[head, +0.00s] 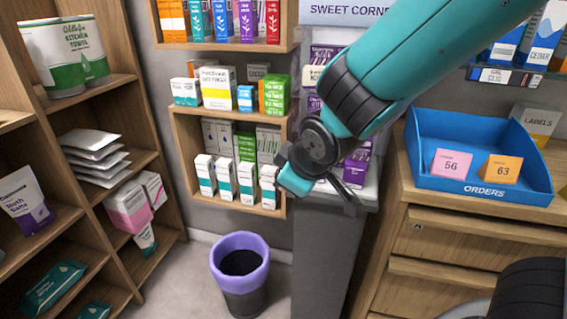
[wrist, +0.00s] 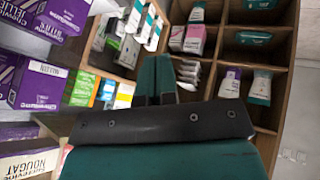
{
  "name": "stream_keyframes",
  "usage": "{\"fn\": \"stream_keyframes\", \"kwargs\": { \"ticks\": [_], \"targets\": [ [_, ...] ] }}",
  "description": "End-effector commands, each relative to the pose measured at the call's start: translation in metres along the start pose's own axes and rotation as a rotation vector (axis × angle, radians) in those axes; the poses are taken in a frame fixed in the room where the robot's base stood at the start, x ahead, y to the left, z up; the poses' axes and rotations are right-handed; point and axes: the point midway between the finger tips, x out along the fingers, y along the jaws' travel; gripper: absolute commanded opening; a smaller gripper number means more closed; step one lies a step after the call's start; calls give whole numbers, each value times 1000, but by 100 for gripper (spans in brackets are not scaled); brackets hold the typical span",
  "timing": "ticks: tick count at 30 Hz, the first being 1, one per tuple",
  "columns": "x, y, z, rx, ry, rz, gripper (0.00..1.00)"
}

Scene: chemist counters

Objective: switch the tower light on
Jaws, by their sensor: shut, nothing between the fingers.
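I see no tower light and no switch for one in either view. My gripper (wrist: 156,80) is shut and empty in the wrist view, its two teal fingers together. In the head view my teal arm comes down from the upper right, and its end (head: 294,182) hangs in front of the grey sweet corner stand. The fingers themselves are not clear in the head view.
Wooden shelves (head: 155,158) with cartons and pouches stand on the left. A purple-rimmed bin (head: 240,242) is on the floor. A blue orders tray (head: 425,150) with pink and orange numbered cards sits on the drawer counter (head: 480,232) at right. Purple boxes (wrist: 42,85) are close at left in the wrist view.

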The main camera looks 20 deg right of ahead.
Motion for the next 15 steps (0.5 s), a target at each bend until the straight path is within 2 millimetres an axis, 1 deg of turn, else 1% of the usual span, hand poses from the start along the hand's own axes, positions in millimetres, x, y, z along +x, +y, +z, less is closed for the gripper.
{"fn": "stream_keyframes", "kwargs": {
  "ticks": [1,4,12,15],
  "targets": [
    [2,7,-5,-35,10,36,0],
    [7,14,-9,-71,25,78,0],
    [8,15,-9,-71,28,82,0],
    [12,15,-8,-70,27,81,0]
  ]
}}
